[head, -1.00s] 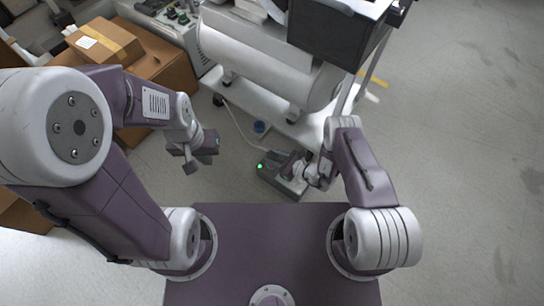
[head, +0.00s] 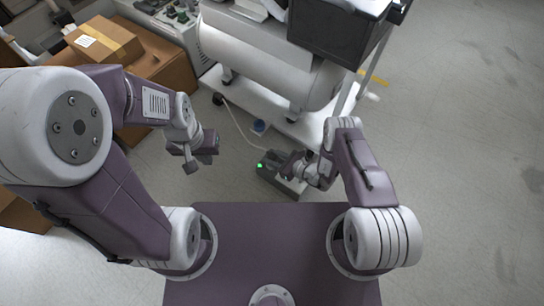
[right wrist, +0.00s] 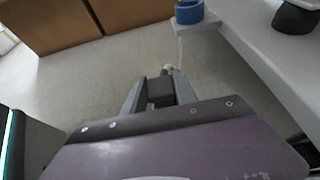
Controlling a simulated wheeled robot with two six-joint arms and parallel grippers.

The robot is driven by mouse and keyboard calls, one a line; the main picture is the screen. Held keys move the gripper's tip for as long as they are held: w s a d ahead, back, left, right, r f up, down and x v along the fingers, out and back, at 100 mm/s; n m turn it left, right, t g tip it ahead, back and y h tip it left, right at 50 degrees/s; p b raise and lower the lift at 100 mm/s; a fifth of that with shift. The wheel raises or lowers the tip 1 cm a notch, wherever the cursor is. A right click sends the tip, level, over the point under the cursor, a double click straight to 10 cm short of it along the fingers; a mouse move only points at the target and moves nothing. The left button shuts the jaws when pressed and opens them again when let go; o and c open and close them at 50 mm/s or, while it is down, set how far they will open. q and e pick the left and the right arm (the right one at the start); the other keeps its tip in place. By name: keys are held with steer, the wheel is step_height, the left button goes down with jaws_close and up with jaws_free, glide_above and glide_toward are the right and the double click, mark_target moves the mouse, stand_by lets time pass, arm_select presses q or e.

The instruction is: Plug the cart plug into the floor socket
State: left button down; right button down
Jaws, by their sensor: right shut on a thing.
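The floor socket (head: 268,176) is a dark grey box on the floor with a lit green light, partly covered by my right gripper. My right gripper (head: 285,163) is over it in the head view, with its fingers pointing left. In the right wrist view my right gripper (right wrist: 160,82) is shut on a dark block, the cart plug (right wrist: 160,92). A pale cable (head: 240,128) runs from the cart's side toward it. Whether the plug touches the socket is hidden. My left gripper (head: 194,160) hangs in the air to the left, its fingers apart and nothing visible between them.
The compressor cart (head: 265,65) with its white tank stands behind the socket. Cardboard boxes (head: 150,75) are at back left. The floor at right is clear.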

mark_target(273, 157)
steer(key=shift+f, duration=0.15)
steer(key=c, duration=1.3)
jaws_free()
steer(key=shift+o, duration=0.2)
steer(key=p+v, duration=0.2)
steer(key=v, duration=0.1)
steer(key=shift+p+v, duration=0.95)
steer(key=shift+v, duration=0.6)
steer(key=p+v, duration=0.2)
steer(key=v, duration=0.2)
steer(key=shift+s+d, duration=0.35)
steer(key=shift+d, duration=0.05)
